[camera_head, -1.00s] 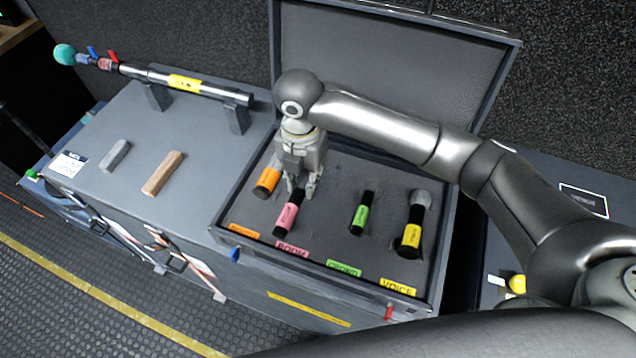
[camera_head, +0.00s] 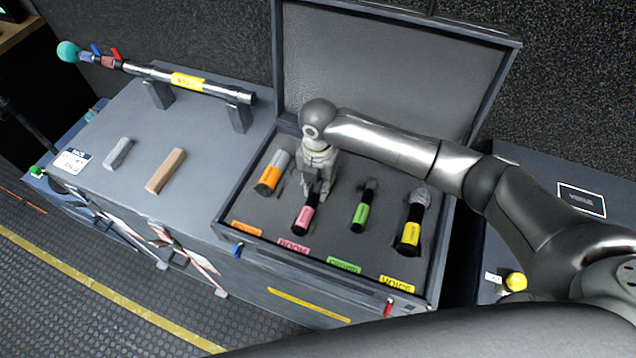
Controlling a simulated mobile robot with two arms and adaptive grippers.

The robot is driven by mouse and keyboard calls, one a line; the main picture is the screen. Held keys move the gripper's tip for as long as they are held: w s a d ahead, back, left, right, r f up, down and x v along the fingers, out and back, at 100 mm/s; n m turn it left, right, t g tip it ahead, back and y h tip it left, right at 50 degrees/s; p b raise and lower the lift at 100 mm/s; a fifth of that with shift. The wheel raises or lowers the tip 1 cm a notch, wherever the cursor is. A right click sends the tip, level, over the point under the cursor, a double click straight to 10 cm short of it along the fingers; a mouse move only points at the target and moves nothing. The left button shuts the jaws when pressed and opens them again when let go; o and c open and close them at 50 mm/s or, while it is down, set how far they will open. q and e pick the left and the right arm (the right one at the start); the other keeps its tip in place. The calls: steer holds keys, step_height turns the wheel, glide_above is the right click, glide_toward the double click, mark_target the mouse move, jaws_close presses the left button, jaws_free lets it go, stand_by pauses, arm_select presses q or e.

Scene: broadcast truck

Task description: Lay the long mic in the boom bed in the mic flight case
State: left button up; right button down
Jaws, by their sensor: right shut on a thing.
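The long mic (camera_head: 304,218), dark with a pink band, is inside the open mic flight case (camera_head: 228,218), above the pink BOOM label (camera_head: 293,245). My right gripper (camera_head: 314,190) is shut on its far end, which the fingers partly hide. The mic points toward the case's front edge. It lies over the boom bed, whose outline is hidden under it; I cannot tell whether it rests fully in the foam. My left gripper is not in view.
An orange-banded mic (camera_head: 270,178) lies left of it, a green-banded mic (camera_head: 362,212) and a yellow-banded mic (camera_head: 410,230) right. The raised lid (camera_head: 390,65) stands behind. A boom pole (camera_head: 185,80) and two small blocks occupy the left case top.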

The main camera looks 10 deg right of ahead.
mark_target(318, 187)
steer(key=shift+f, duration=0.1)
steer(key=c, duration=1.2)
jaws_free()
steer(key=shift+c, duration=0.2)
steer(key=shift+r, duration=0.25)
step_height(318, 187, up, 12)
steer(key=b, duration=0.1)
steer(key=shift+s+f, duration=0.15)
steer(key=shift+f, duration=0.05)
